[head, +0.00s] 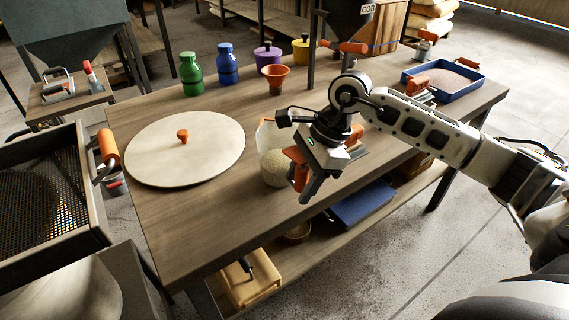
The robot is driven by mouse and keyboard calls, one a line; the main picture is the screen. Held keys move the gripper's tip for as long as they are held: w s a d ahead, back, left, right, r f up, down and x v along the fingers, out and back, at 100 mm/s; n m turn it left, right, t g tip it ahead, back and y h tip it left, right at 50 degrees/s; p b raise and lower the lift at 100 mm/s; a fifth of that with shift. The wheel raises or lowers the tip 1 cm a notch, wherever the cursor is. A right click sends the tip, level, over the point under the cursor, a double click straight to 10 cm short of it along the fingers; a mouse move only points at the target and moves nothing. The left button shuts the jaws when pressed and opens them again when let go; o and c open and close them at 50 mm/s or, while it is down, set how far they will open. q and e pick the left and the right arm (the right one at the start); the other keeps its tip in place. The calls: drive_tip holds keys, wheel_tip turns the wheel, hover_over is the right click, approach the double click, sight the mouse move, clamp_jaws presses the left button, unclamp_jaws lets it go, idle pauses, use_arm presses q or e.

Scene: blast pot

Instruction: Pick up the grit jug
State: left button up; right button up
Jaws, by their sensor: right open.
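The grit jug (274,168) stands upright on the wooden table, right of the round pale lid. It looks translucent, with pale grit in its lower part. My right gripper (308,186) is right at the jug's right side, pointing down, with its jaws open. It hides part of the jug. An orange part shows between the gripper and the jug; I cannot tell whether it is the jug's handle or whether the fingers touch it. My left gripper is out of view.
The round lid (205,155) with an orange knob covers the table's left part. A blue tray (447,82) of grit sits at the far right. The table's front left is clear.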

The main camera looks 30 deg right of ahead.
clamp_jaws()
drive_tip(key=shift+r, duration=0.15)
